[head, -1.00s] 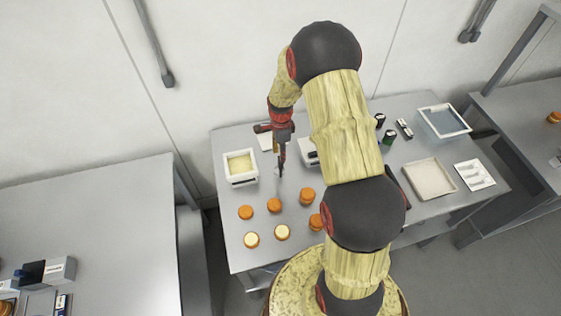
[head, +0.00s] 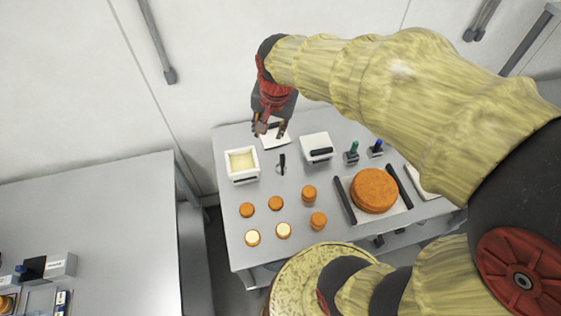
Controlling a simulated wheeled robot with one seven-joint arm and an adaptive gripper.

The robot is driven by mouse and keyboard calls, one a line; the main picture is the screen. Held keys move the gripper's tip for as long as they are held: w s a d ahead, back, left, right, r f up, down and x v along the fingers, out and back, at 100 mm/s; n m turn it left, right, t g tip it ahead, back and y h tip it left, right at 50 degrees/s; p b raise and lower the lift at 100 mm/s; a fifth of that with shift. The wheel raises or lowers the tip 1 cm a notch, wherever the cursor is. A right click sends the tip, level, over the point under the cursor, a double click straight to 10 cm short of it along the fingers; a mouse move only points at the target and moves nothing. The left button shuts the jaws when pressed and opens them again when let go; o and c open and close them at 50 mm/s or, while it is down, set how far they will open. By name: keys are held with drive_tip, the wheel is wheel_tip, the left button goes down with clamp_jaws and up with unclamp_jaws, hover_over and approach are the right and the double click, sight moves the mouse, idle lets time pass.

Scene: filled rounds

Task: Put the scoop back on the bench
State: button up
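The scoop (head: 281,164), a small piece with a dark handle, appears to lie on the grey bench (head: 225,215), just right of a white tub (head: 241,178) with pale yellow filling. My gripper (head: 270,131) is above the back of the bench, behind the scoop and apart from it. Its fingers are spread and nothing shows between them. Several small orange rounds stand at the bench's front left. Two of them (head: 253,238) (head: 283,230) have cream tops; an orange-topped one (head: 309,193) stands further right.
A flat white item (head: 275,141) lies beneath my gripper. A white box with a black bar (head: 315,142) stands right of the scoop. A large orange disc (head: 374,190) lies between black bars. Green-topped (head: 352,154) and blue-topped (head: 376,148) items stand behind it.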

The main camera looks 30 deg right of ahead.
drive_tip(key=s+a+r+n+t, duration=0.1)
drive_tip(key=s+a+r+n, duration=0.1)
drive_tip(key=s, duration=0.5)
drive_tip(key=s+a+r+n+t, duration=0.1)
drive_tip(key=s+a+r+n, duration=0.2)
drive_tip(key=s+n, duration=0.4)
drive_tip(key=shift+s+r, duration=0.4)
drive_tip(key=shift+r, duration=0.15)
drive_tip(key=shift+a, duration=0.1)
wheel_tip(320, 180, down, 22)
drive_tip(key=b, duration=2.2)
drive_tip(key=shift+f+b, duration=0.25)
drive_tip(key=shift+b, duration=0.05)
